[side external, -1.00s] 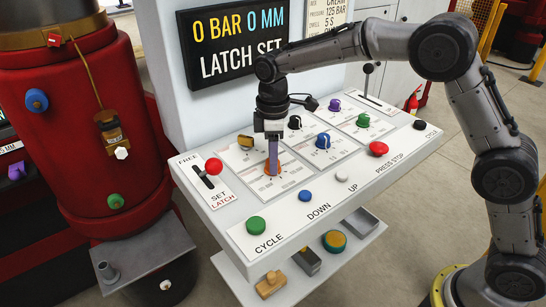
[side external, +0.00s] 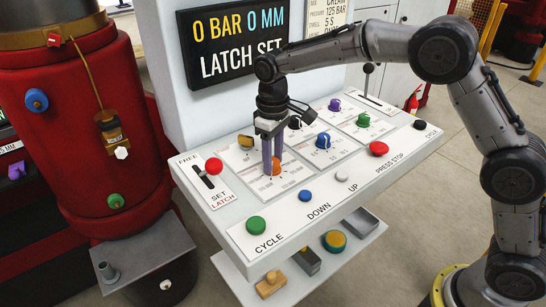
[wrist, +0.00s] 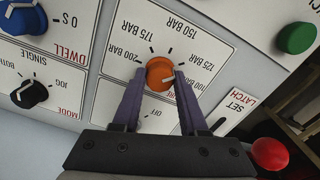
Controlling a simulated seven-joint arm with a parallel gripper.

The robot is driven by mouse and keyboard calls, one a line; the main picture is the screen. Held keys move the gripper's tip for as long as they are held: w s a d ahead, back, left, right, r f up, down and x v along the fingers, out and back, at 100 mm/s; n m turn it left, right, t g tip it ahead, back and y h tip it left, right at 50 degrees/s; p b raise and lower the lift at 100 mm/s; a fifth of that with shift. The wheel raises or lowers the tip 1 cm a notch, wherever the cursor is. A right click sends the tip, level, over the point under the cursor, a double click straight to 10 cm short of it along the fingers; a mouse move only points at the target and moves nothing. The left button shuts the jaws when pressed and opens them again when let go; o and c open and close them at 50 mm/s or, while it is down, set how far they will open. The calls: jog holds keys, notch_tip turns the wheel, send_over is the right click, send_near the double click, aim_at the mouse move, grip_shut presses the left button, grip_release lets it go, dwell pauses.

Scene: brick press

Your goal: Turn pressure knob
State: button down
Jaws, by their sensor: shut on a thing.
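The orange pressure knob (side external: 276,169) sits on the sloping white control panel. In the wrist view the orange knob (wrist: 160,73) is ringed by a dial printed with BAR values, among them 125, 150, 175 and 200. My gripper (side external: 272,166) points down at the knob with its purple fingers. In the wrist view the fingertips of my gripper (wrist: 159,75) stand one on each side of the knob, shut on it. A pale pointer line shows on the knob, but its exact reading is hard to tell.
Other knobs stand close by: yellow (side external: 245,141), black (side external: 295,122) and blue (side external: 323,140). A red-tipped latch lever (side external: 213,166) is to the left. Green (side external: 256,224) and blue (side external: 305,196) buttons line the front edge. The display (side external: 238,42) reads 0 BAR, 0 MM, LATCH SET.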

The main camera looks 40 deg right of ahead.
jog(key=shift+r, duration=0.15)
jog(key=shift+c, duration=2.2)
grip_release()
notch_tip(320, 180, up, 14)
